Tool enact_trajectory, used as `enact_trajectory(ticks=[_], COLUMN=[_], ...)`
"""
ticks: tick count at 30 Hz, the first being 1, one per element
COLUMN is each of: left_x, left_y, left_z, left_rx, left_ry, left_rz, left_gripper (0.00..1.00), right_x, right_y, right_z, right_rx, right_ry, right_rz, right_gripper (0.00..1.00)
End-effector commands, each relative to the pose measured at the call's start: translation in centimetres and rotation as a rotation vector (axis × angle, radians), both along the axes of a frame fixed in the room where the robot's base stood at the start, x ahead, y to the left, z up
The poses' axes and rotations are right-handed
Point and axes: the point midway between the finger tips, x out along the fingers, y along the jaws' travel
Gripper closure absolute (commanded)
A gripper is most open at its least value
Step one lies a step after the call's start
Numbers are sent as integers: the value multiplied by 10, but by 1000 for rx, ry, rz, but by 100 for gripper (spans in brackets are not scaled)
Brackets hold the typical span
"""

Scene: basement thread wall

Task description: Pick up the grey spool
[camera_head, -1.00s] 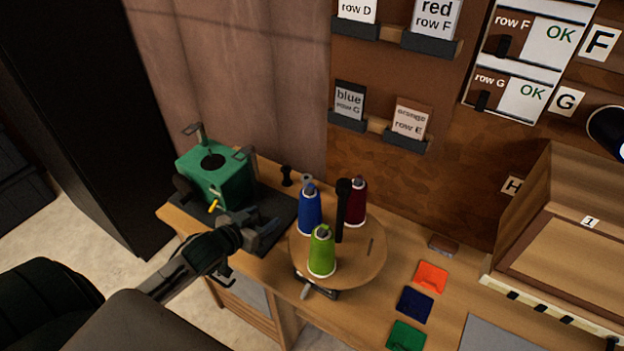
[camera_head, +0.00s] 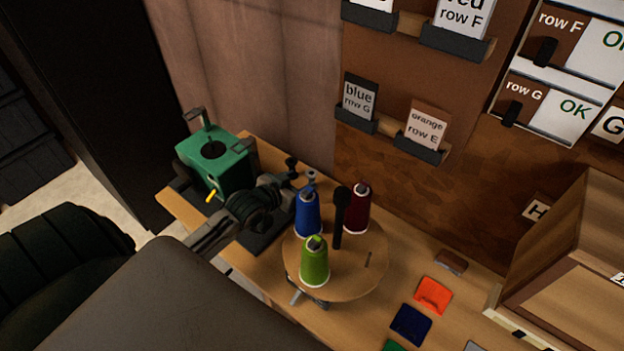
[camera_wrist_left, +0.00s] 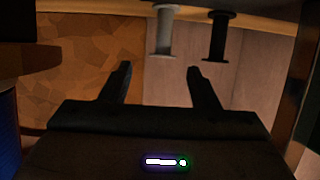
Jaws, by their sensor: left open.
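In the head view the grey spool (camera_head: 311,177) is small and partly hidden behind the blue cone. A black spool (camera_wrist_left: 219,38) stands beside it; in the head view this black spool (camera_head: 291,163) is at the back of the table. My left gripper (camera_head: 288,186) is over the table between the green machine and the blue cone.
The green machine (camera_head: 215,160) stands left of the gripper. A round wooden turntable (camera_head: 345,283) holds a blue cone (camera_head: 308,217), a green cone (camera_head: 315,264), a dark red cone (camera_head: 356,211) and a dark post (camera_head: 339,225). Coloured squares lie to the right.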

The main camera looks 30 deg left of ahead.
Motion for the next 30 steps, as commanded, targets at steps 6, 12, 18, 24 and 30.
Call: enact_trajectory(ticks=[6,12,18,24,30], left_x=[16,41,50,50,50], left_y=[0,0,0,0,0], left_z=[-7,-20,-25,-25,-25], left_rx=[-3,-4,1,1,1], left_ry=[1,0,2,1,1], left_rz=[1,2,0,0,0], left_gripper=[45,45,45,53,92], right_x=[12,21,19,16,14], right_y=[0,0,0,1,1], right_z=[6,12,12,12,12], right_rx=[0,1,1,1,1], right_ry=[-14,-26,-23,-20,-17], right_rz=[0,1,1,1,0], right_gripper=[30,30,30,30,30])
